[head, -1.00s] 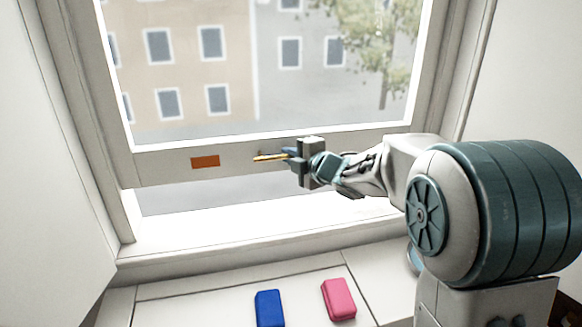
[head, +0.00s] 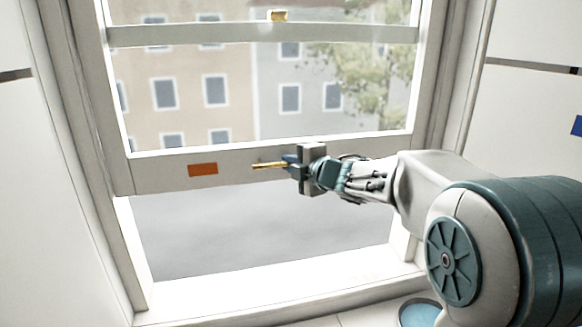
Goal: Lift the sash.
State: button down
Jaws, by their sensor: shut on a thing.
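The sash's bottom rail (head: 240,172) runs across the middle of the head view, with an orange patch (head: 203,169) on its left part. It is raised, with a wide open gap between it and the white sill (head: 270,288). My gripper (head: 290,165) reaches in from the right and is shut on the brass handle (head: 266,165) on the rail. The handle's left end sticks out past the fingers; the rest is hidden by them.
A white crossbar (head: 240,35) spans the window higher up, with a small brass piece (head: 278,15) above it. White frame jambs stand at both sides. A round blue-topped thing (head: 420,314) is at the bottom edge. Part of a blue thing (head: 578,126) shows at the right edge.

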jog(key=shift+r, duration=0.65)
jog(key=c, duration=1.8)
grip_release()
jog(key=shift+f, duration=0.1)
jog(key=b+v, duration=0.1)
jog(key=v, duration=1.3)
